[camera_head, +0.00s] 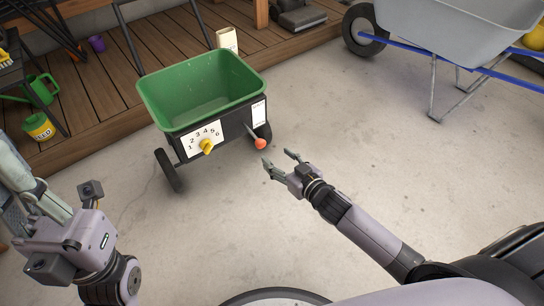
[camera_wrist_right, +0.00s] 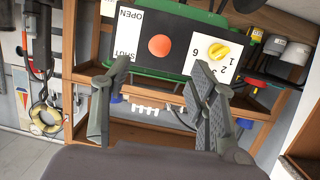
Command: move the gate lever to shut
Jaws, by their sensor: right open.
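The gate lever ends in an orange-red ball knob (camera_head: 260,143) at the right of the green spreader's (camera_head: 200,92) black front panel. In the right wrist view the knob (camera_wrist_right: 158,45) is beside a white label (camera_wrist_right: 128,35) reading OPEN and SHUT, nearer SHUT than OPEN. My right gripper (camera_head: 278,160) is open and empty, a short way right of and below the knob, apart from it. In the wrist view the knob shows beyond the two spread fingers. My left gripper (camera_head: 32,195) is partly cut off at the left edge; its fingertips are unclear.
A yellow dial (camera_head: 207,146) on a numbered plate is left of the lever. The spreader's wheel (camera_head: 168,170) stands on the concrete. A wheelbarrow (camera_head: 460,30) stands at the back right, a wooden deck (camera_head: 110,90) behind. The floor around my right gripper is clear.

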